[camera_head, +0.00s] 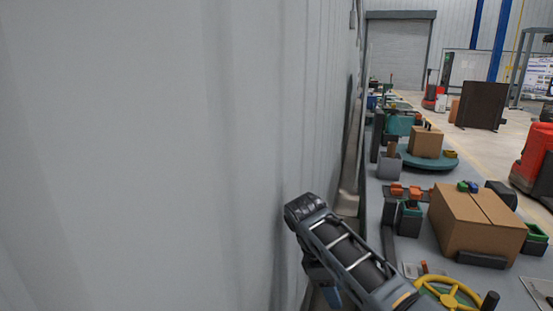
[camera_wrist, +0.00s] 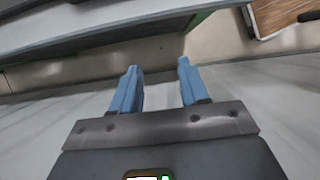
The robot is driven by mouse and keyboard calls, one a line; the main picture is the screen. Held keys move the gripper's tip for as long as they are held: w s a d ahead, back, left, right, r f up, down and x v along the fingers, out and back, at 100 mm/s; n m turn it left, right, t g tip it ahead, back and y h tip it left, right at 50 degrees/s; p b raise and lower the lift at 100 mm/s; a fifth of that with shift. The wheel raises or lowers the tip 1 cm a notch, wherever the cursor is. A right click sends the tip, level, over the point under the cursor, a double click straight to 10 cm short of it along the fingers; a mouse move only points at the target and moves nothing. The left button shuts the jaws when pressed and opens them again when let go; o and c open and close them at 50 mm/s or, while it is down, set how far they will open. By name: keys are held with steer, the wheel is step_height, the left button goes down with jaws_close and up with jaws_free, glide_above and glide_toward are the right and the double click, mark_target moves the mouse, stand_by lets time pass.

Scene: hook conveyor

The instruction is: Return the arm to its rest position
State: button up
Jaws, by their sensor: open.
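My gripper (camera_wrist: 160,88) shows in the wrist view with its two blue fingers spread apart and nothing between them. Beyond the fingertips are a pale floor strip and the underside or edge of a grey surface. In the head view my arm reaches in from the bottom, bent beside the grey wall at the left edge of the workbench. The fingers cannot be made out clearly in the head view.
A grey corrugated wall (camera_head: 150,150) fills the left, close to my arm. The long bench holds a large cardboard box (camera_head: 470,235), a yellow handwheel (camera_head: 447,294), a smaller box (camera_head: 426,142) on a teal turntable (camera_head: 440,164), and orange blocks (camera_head: 405,191). A red vehicle (camera_head: 537,160) stands right.

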steer(key=s+a+f+m+t+y, duration=0.1)
steer(key=s+a+f+y, duration=0.1)
steer(key=s+a+f, duration=0.5)
steer(key=s+a+f+m+t+y, duration=0.1)
steer(key=s+a+f+t+y, duration=0.2)
steer(key=f, duration=0.7)
steer(key=s+f+m+t+y, duration=0.1)
steer(key=s+f+m, duration=0.1)
steer(key=s, duration=0.6)
steer(key=s+f+m+t+y, duration=0.2)
steer(key=s, duration=0.5)
steer(key=s+d+r+m+t+h, duration=0.1)
steer(key=s+d+r+m+t, duration=0.2)
steer(key=s+d+r, duration=0.35)
steer(key=s+d+r+m+t+h, duration=0.1)
steer(key=s+d+r+m+t, duration=0.15)
steer(key=s, duration=0.75)
steer(key=s+d+r+m+t, duration=0.1)
steer(key=s+d+r, duration=0.2)
steer(key=r, duration=0.3)
steer(key=s+d+r+m+t+h, duration=0.1)
steer(key=s+d+r, duration=0.2)
steer(key=r, duration=0.4)
steer(key=s+d+r+m+t+b, duration=0.1)
steer(key=s+d+r, duration=0.2)
steer(key=r, duration=0.3)
steer(key=shift+s+d+r+h, duration=0.25)
steer(key=shift+r+h, duration=0.05)
steer(key=shift+h, duration=0.1)
